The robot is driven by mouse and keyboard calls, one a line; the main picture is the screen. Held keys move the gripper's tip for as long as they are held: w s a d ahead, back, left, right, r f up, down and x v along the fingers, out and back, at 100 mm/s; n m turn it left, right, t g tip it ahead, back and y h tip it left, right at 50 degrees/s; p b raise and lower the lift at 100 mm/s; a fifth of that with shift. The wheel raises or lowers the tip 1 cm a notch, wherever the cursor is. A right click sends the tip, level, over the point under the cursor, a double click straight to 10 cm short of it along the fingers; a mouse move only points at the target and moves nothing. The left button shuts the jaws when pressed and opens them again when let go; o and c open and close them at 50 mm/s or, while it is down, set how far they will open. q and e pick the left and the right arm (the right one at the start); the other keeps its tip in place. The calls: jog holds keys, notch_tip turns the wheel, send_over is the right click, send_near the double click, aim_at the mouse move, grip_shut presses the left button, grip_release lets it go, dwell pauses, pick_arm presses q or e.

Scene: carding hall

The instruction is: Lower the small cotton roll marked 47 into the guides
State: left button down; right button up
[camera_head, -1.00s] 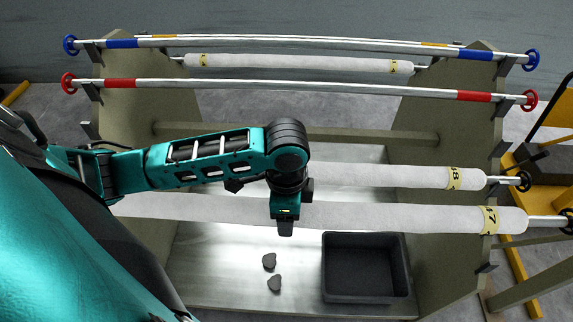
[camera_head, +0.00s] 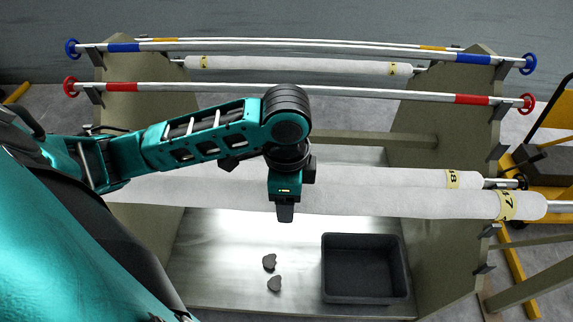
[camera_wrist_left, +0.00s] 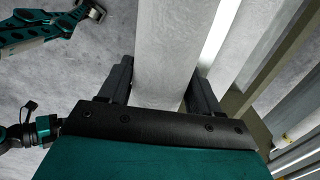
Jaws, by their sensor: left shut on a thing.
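The white roll marked 47 (camera_head: 400,204) runs level across the stand, its yellow 47 band near the right end and a metal shaft beyond. My left gripper (camera_head: 285,214) is shut around the roll's middle. In the left wrist view the roll (camera_wrist_left: 168,60) passes between the two dark fingers. My arm hides part of the roll and its left end. Dark bracket-like guides (camera_head: 489,231) line the front edge of the stand's right side panel (camera_head: 450,235). The roll's shaft passes above them; contact cannot be told.
Another roll, its band ending in 8 (camera_head: 400,177), lies close behind. Red-ended (camera_head: 290,88) and blue-ended (camera_head: 290,43) bars span the stand, with a further roll (camera_head: 300,64) behind. A black bin (camera_head: 364,297) and two dark lumps (camera_head: 269,261) are on the bottom plate.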

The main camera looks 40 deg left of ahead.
pick_arm(q)
jog(key=shift+r, duration=0.1)
jog(key=s+d+r, duration=0.4)
jog(key=s+d, duration=0.1)
jog(key=s, duration=0.3)
jog(key=shift+s+d, duration=0.15)
jog(key=shift+s, duration=0.1)
dwell(0.5)
jog(key=shift+f, duration=0.1)
